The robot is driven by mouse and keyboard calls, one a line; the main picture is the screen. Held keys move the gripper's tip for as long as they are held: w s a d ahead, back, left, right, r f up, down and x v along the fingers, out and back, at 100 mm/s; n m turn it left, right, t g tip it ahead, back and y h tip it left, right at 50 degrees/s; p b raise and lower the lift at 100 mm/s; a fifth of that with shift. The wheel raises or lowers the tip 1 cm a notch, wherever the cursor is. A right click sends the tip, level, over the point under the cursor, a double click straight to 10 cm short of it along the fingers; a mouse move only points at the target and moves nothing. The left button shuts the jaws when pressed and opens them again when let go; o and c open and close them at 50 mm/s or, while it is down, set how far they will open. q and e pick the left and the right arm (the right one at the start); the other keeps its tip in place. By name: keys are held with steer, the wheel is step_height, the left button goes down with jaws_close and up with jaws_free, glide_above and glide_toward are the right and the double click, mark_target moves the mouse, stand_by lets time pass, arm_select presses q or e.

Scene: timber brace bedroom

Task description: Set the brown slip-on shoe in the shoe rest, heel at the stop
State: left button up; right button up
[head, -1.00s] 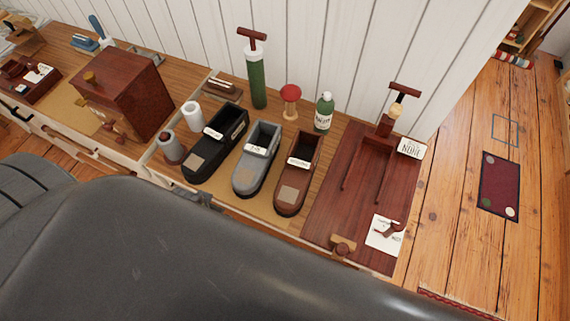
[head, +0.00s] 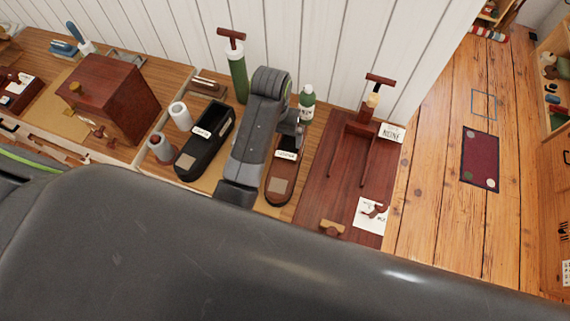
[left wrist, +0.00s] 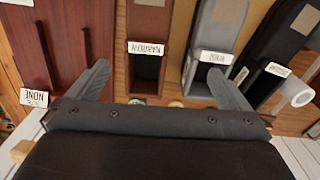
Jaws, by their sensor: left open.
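The brown slip-on shoe (head: 279,198) lies on the bench with its toe toward me and a white label across its opening. The shoe rest (head: 337,150) is on a dark red board to its right, with two thin rails and a crossbar at the back. My left gripper (head: 291,128) is over the heel end of the brown shoe. In the left wrist view my open left gripper (left wrist: 156,72) has its fingers spread, with the brown shoe (left wrist: 150,18) between them in the picture. Contact cannot be told. My right gripper is not in view.
A black shoe (head: 195,150) stands left of my arm. The grey shoe (left wrist: 214,25) is hidden under my arm in the head view. A green pump (head: 238,75) and green bottle (head: 306,104) stand behind. A card (head: 370,216) and small wooden block (head: 332,228) lie on the board.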

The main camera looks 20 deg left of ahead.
arm_select(q)
steer(key=w+d, duration=0.1)
steer(key=b, duration=0.7)
glide_above(285, 157)
step_height(285, 157, down, 7)
steer(key=shift+s+a, duration=0.1)
steer(key=shift+a, duration=0.05)
step_height(285, 157, down, 3)
steer(key=shift+f+p, duration=0.1)
steer(key=shift+p, duration=0.65)
steer(key=shift+f, duration=0.45)
steer(key=shift+d+f+p, duration=0.2)
steer(key=shift+f+p, duration=0.5)
steer(key=shift+f, duration=1.9)
steer(key=c, duration=1.3)
steer(key=shift+c, duration=0.7)
steer(key=shift+r, duration=0.1)
